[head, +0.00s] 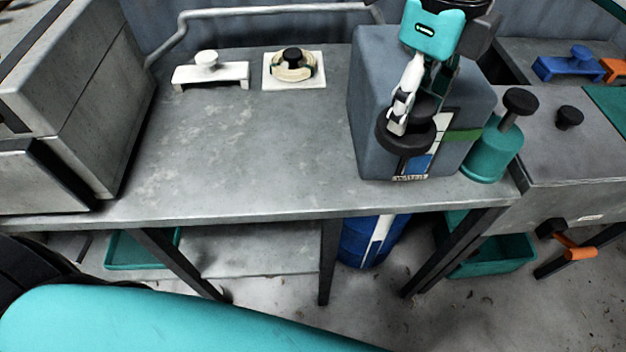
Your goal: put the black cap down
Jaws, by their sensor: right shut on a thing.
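My right gripper (405,112) hangs down from the top of the head view with its fingers shut on the black cap (402,142). The cap is a dark round disc. It appears in front of the grey-blue box (371,125), partly covering the box's label. The fingers hide part of the cap's top. I cannot tell exactly how far the cap is from the box or the tabletop. My left gripper is out of view; only a turquoise part of my own body shows at the bottom left.
A white block with a knob (209,72) and a white plate with a black-knobbed piece (293,70) stand at the back of the grey table (230,150). Its middle is clear. A teal canister (490,152) stands right of the box. A metal cabinet (75,80) bounds the left.

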